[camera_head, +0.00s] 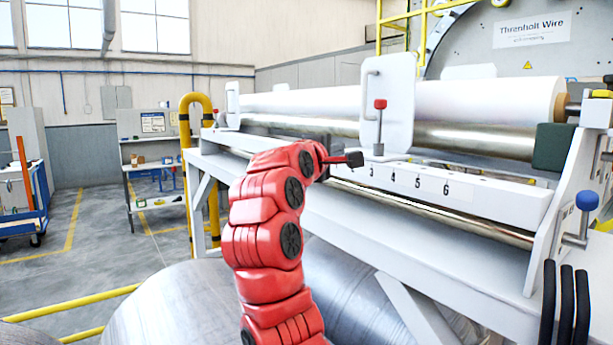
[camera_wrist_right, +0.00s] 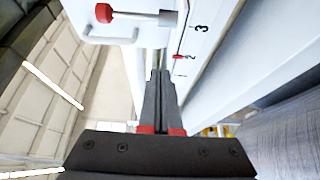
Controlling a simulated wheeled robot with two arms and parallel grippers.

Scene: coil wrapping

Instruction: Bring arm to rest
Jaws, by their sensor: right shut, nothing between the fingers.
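My right arm (camera_head: 265,235) is red and reaches up from the bottom middle of the head view. Its black right gripper (camera_head: 354,159) points right, in front of the machine's numbered white rail (camera_head: 430,181). In the right wrist view the two dark fingers of the gripper (camera_wrist_right: 160,80) lie together, with nothing between them. A white plate (camera_head: 391,95) with a handle and a red-knobbed lever (camera_head: 380,120) stands just above and beside the gripper. The red knob also shows in the right wrist view (camera_wrist_right: 104,13). My left gripper is not in view.
A white roll (camera_head: 490,100) lies along the machine, above a steel roller. Large metal coils (camera_head: 170,305) are below my arm. A yellow bent guard pipe (camera_head: 186,130) stands at the machine's left end. A shelf (camera_head: 150,155) and blue cart stand left, with open floor between.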

